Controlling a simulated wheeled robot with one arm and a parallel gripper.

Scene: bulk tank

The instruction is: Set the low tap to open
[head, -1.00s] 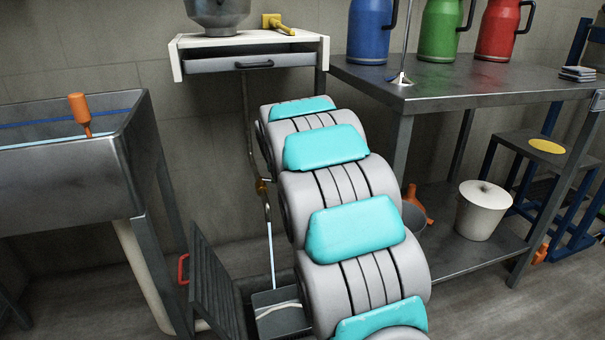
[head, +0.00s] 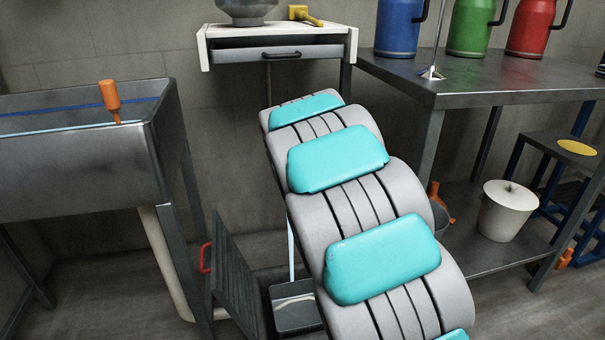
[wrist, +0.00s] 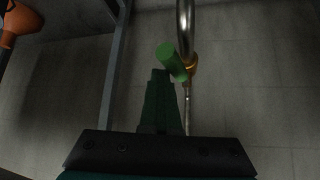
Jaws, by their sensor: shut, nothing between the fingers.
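The low tap shows in the wrist view as a green handle (wrist: 172,62) beside a brass-coloured body (wrist: 191,66) on a curved metal pipe (wrist: 185,25). The handle sticks out to the left of the pipe, its round end towards the camera. My gripper (wrist: 160,76) is shut and empty, its dark green fingers just below the handle in the picture. I cannot tell whether they touch it. In the head view my arm hides the tap and my gripper.
A metal sink (head: 75,165) stands at left, with an orange-handled thing (head: 110,98) at its rim. A grey slatted panel (head: 235,275) and a grey pan (head: 292,308) are low beside my arm. A steel table (head: 480,82) with coloured jugs and a white bucket (head: 507,209) are at right.

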